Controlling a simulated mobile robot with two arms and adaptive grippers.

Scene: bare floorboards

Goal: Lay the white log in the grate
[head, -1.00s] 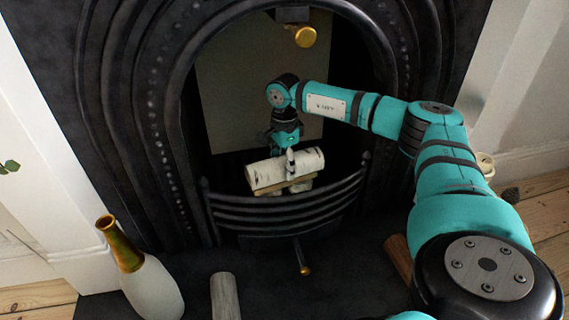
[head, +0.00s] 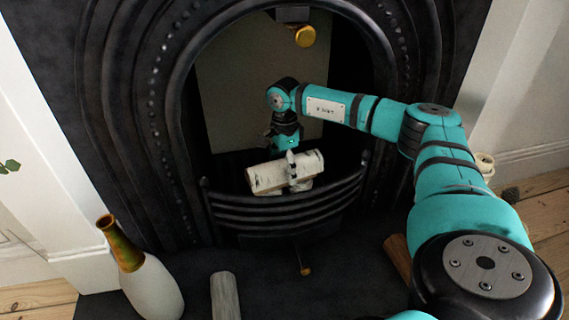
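The white log (head: 268,176), pale with dark bark marks, lies roughly level behind the front bars of the black grate (head: 285,212) in the fireplace. My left gripper is not in view.
A white vase with a gold neck (head: 152,287) stands on the dark hearth at lower left. A grey log (head: 225,297) lies beside it. A brown log (head: 398,257) lies partly behind my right arm. A brass knob (head: 305,37) hangs at the fireplace top.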

